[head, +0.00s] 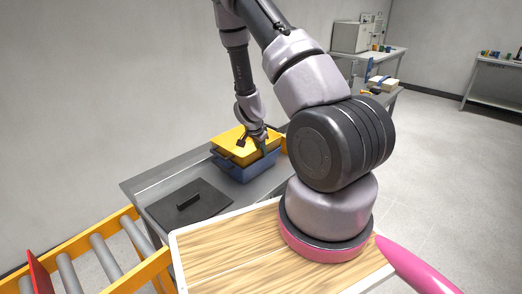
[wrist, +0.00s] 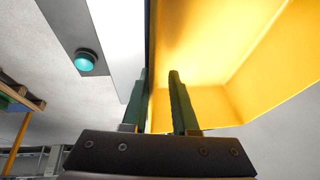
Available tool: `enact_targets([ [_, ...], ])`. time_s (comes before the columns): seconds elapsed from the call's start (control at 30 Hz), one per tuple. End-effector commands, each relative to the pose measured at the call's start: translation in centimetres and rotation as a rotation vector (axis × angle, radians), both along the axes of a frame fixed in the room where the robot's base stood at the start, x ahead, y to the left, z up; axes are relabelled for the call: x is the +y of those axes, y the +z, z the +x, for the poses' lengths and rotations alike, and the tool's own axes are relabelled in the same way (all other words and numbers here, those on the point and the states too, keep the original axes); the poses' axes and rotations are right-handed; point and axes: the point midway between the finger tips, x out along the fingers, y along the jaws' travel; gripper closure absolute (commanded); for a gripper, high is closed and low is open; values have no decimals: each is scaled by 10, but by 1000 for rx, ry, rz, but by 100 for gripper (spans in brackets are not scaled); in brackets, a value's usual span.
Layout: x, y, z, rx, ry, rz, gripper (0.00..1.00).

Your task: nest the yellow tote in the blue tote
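The yellow tote (head: 234,146) is above the blue tote (head: 246,167), overlapping it in the head view and looking slightly tilted. I cannot tell how far its base is inside the blue tote. The blue tote stands on the grey table, its upper part hidden by the yellow one. My gripper (head: 262,148) is at the right side of the yellow tote. In the wrist view, the green fingers of my gripper (wrist: 158,95) are close together on either side of the yellow tote's wall (wrist: 215,60), apparently shut on it. The blue tote does not show there.
A black plate with a block (head: 188,204) lies on the grey table (head: 150,185), left of the totes. A roller conveyor with yellow rails (head: 95,240) is at the lower left. A wooden-topped surface (head: 220,250) is in front. A teal button (wrist: 86,61) shows in the wrist view.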

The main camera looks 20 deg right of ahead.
Motion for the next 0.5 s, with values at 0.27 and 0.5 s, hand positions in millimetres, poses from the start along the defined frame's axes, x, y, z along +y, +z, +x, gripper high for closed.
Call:
enact_targets([
  [0.27,1,4,-5,13,-1,3,60],
  [0.5,2,25,-2,5,-1,2,60],
])
